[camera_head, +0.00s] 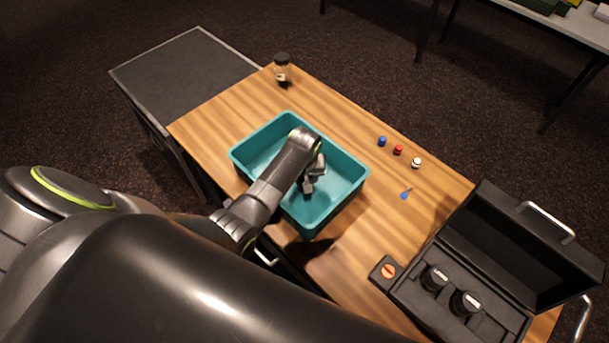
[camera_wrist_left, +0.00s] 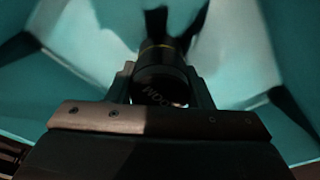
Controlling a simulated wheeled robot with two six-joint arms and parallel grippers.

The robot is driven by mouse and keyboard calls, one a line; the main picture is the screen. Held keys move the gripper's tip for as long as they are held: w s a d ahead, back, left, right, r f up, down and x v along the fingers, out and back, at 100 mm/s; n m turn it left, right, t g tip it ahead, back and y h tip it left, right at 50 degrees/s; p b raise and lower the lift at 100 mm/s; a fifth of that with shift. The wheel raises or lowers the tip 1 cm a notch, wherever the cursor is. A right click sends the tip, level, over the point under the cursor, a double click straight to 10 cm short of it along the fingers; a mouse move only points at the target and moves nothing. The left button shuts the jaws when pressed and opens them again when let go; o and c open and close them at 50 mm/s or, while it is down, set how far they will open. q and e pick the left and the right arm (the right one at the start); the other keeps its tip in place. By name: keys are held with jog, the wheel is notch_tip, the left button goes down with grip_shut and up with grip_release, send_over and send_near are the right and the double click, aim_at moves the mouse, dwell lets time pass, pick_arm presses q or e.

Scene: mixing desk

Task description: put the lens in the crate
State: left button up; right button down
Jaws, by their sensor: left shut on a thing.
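The lens (camera_wrist_left: 160,70) is a black cylinder with a thin yellow ring and pale lettering, held between the fingers of my left gripper (camera_wrist_left: 160,92) in the left wrist view. In the head view my left gripper (camera_head: 309,185) reaches down inside the teal crate (camera_head: 347,189), and the lens is mostly hidden by the gripper and arm. Teal crate walls (camera_wrist_left: 240,50) surround the lens in the wrist view. I cannot tell whether the lens touches the crate floor. My right gripper is not in view.
An open black case (camera_head: 512,250) with two black cylinders stands at the right. A small black box with an orange top (camera_head: 387,271) sits beside it. Small blue, red and white items (camera_head: 398,150) lie right of the crate. A dark-lidded jar (camera_head: 282,72) stands behind it.

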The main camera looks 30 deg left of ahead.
pick_arm(q)
jog(key=shift+f, duration=0.15)
jog(key=o, duration=1.2)
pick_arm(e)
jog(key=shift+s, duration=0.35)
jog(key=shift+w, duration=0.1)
pick_arm(q)
jog(key=shift+r, duration=0.8)
jog(key=r, duration=0.3)
jog(key=s+r, duration=0.1)
jog(key=r, duration=0.3)
jog(key=d+r, duration=0.1)
jog(key=r, duration=0.2)
jog(key=shift+s+r+b, duration=0.3)
jog(key=shift+r, duration=0.05)
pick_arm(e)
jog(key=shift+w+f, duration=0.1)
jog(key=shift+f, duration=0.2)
pick_arm(q)
jog(key=shift+a, duration=0.1)
